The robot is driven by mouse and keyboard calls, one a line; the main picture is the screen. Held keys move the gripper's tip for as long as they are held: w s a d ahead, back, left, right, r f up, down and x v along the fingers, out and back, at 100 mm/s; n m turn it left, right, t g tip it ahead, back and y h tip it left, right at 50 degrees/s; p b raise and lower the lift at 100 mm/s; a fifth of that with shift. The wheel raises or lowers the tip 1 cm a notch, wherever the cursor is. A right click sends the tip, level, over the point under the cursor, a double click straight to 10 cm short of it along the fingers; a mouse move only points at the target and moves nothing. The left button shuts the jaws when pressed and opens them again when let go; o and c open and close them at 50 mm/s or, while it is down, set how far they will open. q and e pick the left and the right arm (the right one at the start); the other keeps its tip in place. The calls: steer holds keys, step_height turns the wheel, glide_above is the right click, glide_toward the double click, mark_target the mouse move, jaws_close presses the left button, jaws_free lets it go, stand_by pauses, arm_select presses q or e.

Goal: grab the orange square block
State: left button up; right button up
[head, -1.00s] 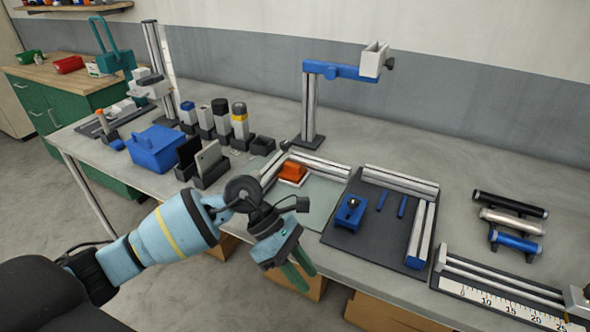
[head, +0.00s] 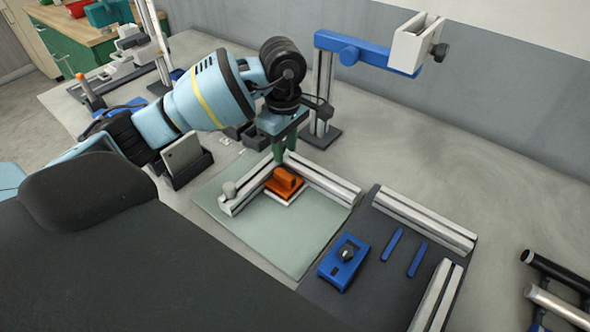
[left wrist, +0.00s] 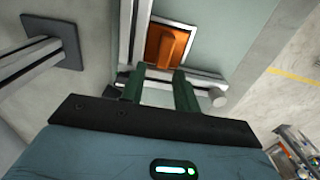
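The orange square block (head: 284,183) has a raised orange grip on top and sits on a white square base on the pale green mat (head: 270,240), in the corner of two silver rails. It also shows in the left wrist view (left wrist: 167,45), beyond my fingertips. My left gripper (head: 284,152) points down at the far rail corner, just behind the block. In the left wrist view its two green fingers (left wrist: 158,80) are apart, with nothing between them but the rail behind. My right gripper is not in view.
Silver rails (head: 325,178) border the block on two sides. A blue stand (head: 347,55) rises close behind my left gripper. A dark mat (head: 370,285) with a blue fixture (head: 342,265) lies to the right. The near part of the green mat is clear.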

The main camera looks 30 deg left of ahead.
mark_target(284, 173)
arm_select(q)
steer(key=shift+s+f, duration=0.1)
steer(key=shift+s, duration=0.3)
steer(key=shift+f, duration=0.85)
steer(key=shift+w+f, duration=0.1)
steer(key=shift+f, duration=0.4)
steer(key=shift+f+p, duration=0.4)
steer(key=shift+f, duration=2)
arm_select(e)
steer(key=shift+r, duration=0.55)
arm_select(q)
jaws_close()
